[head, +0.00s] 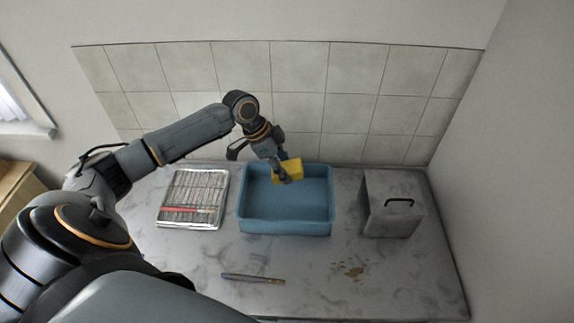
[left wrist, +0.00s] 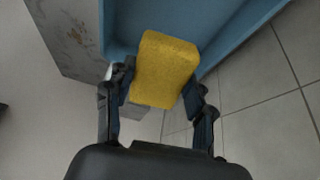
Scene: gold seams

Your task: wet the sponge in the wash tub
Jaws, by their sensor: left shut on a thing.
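A yellow sponge (head: 289,170) is held by my left gripper (head: 279,175) over the blue wash tub (head: 285,225). In the left wrist view the sponge (left wrist: 165,70) sits between the two fingers of my left gripper (left wrist: 160,95), which are shut on it. The tub's blue wall (left wrist: 225,35) shows behind the sponge there. The sponge appears above the back half of the tub; whether it touches anything in the tub I cannot tell. The fingers hide part of the sponge in the head view. My right gripper does not show in either view.
A metal rack or tray (head: 192,222) with a red stick-like thing (head: 187,210) lies left of the tub. A grey box with a black handle (head: 392,215) stands to the right. A thin stick (head: 252,278) and a brown stain (head: 352,270) are in front. A tiled wall (head: 340,110) rises behind.

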